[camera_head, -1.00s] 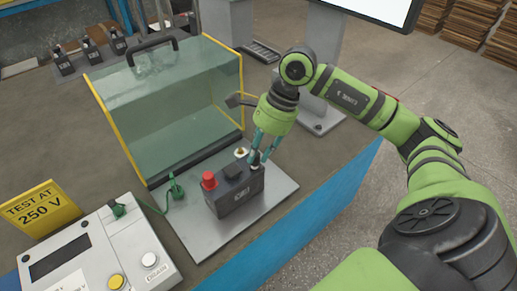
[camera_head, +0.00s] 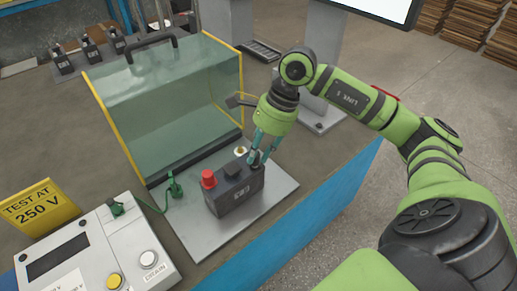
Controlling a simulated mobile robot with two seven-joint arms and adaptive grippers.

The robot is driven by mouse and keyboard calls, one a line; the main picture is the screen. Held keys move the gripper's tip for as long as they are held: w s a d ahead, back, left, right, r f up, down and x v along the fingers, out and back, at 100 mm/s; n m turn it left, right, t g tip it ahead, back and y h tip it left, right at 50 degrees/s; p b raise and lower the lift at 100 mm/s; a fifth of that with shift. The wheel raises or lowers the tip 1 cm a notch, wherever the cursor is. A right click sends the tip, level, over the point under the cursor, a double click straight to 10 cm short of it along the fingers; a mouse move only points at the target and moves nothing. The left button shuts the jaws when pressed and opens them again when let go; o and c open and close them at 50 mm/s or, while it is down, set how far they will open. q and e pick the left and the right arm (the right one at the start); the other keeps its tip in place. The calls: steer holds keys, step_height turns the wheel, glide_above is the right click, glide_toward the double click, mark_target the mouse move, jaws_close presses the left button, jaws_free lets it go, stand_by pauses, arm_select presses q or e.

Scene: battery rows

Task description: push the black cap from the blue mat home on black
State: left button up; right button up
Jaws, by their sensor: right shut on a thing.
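A dark battery (camera_head: 236,193) stands on the grey plate (camera_head: 200,235). A red cap (camera_head: 208,179) sits on its left terminal. My right gripper (camera_head: 257,158) is at the battery's right end, pointing down, shut on a small black cap (camera_head: 253,161) at the right terminal. The fingers partly hide the cap, and I cannot tell how far down it sits. No blue mat can be made out as such. My left gripper is not in view.
A clear guard box (camera_head: 175,100) with yellow edges stands behind the battery. A tester (camera_head: 97,257) with buttons and a yellow sign (camera_head: 40,207) are at the left. Several batteries (camera_head: 92,49) stand far left.

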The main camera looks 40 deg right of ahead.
steer(key=shift+f+b, duration=0.3)
steer(key=shift+f, duration=0.05)
stand_by(0.4)
steer(key=o, duration=1.4)
steer(key=shift+r, duration=0.15)
steer(key=shift+r+p, duration=2.3)
steer(key=shift+r, duration=1.1)
